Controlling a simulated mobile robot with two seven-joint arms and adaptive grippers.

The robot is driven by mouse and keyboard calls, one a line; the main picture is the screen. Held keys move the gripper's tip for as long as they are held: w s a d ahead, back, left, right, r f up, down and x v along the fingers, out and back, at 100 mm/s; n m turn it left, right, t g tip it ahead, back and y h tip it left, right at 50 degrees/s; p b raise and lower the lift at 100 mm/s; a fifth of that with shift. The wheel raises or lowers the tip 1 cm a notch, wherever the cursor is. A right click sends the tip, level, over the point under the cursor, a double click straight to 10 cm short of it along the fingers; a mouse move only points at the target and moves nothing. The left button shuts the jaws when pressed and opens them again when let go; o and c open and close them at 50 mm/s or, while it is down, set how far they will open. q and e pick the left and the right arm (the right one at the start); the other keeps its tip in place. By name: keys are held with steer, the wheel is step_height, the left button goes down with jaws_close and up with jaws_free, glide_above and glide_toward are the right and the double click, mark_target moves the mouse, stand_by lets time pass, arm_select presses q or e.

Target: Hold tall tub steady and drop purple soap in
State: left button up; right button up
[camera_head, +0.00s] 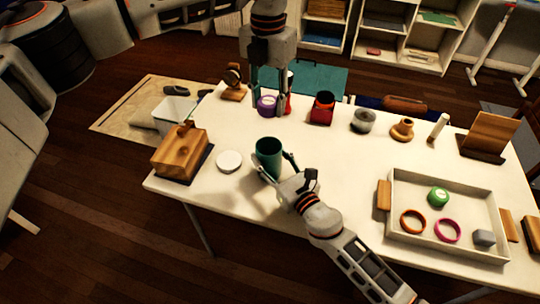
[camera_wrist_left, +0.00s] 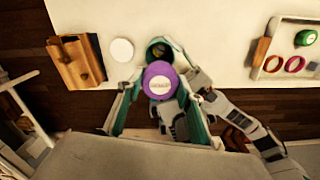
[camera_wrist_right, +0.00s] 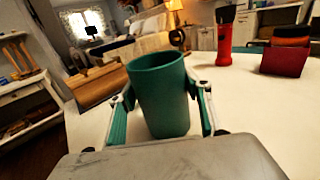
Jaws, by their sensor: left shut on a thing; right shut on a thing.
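The tall teal tub (camera_head: 268,158) stands upright on the white table near its front edge. My right gripper (camera_head: 273,166) is shut on the tub's sides; the right wrist view shows the tub (camera_wrist_right: 160,97) between its fingers. The purple soap (camera_head: 266,106) is a round piece with a pale label on its face. My left gripper (camera_head: 268,98) is shut on the soap (camera_wrist_left: 159,82), above the table and farther back than the tub in the head view. In the left wrist view the open tub top (camera_wrist_left: 158,50) shows just beyond the soap.
A white lid (camera_head: 229,161) and a wooden box (camera_head: 180,152) are left of the tub. A red holder (camera_head: 322,110) and a grey roll (camera_head: 363,121) stand behind. A white tray (camera_head: 408,184) with rings lies right. Table between is clear.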

arm_select(q)
step_height(320, 180, down, 10)
steer(key=shift+r, duration=0.15)
stand_by(1.1)
steer(key=o, duration=1.2)
step_height(320, 180, up, 12)
steer(key=shift+r, duration=0.1)
arm_select(e)
steer(key=o, duration=1.2)
